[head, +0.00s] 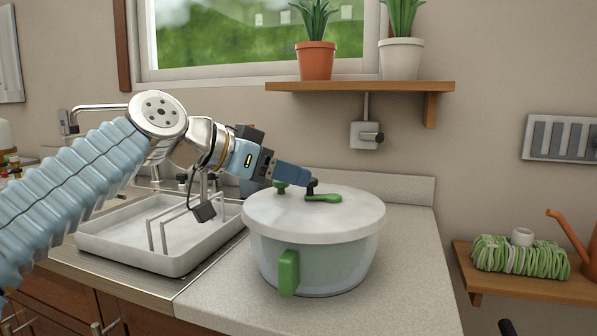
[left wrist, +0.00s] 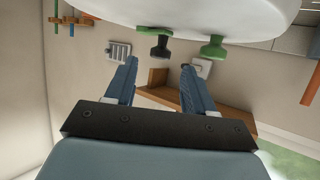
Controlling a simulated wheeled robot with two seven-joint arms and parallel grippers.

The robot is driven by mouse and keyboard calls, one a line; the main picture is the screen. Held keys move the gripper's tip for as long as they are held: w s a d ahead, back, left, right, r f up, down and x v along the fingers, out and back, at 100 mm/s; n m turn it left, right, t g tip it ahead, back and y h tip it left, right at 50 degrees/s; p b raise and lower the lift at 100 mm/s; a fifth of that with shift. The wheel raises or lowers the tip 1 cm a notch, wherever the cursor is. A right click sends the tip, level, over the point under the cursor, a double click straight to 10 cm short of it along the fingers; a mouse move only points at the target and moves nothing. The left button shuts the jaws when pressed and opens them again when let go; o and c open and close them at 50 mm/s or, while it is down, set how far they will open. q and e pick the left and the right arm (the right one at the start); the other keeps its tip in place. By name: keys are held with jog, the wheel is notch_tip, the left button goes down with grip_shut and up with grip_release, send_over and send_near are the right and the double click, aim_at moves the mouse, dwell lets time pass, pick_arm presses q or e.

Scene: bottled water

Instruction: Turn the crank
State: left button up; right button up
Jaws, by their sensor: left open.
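A round pot (head: 318,262) with a clear body and a white lid (head: 275,212) stands on the counter. A green crank (head: 323,198) with an upright dark knob lies on the lid; a green knob (head: 281,187) is to its left. My left gripper (head: 308,181) is open at the dark knob, above the lid. In the left wrist view, the crank's dark knob (left wrist: 159,52) is in line with the gap between the open fingers (left wrist: 159,66), near their tips. Contact cannot be told. The green knob (left wrist: 213,48) is outside the fingers. My right gripper is not in view.
A white sink tray (head: 130,255) with a wire rack is to the left of the pot. The pot has a green side handle (head: 289,272) facing front. A wooden shelf (head: 360,87) with two potted plants hangs above. The counter right of the pot is clear.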

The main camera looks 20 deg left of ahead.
pick_arm(q)
jog(key=shift+x, duration=1.55)
jog(key=shift+s, duration=0.1)
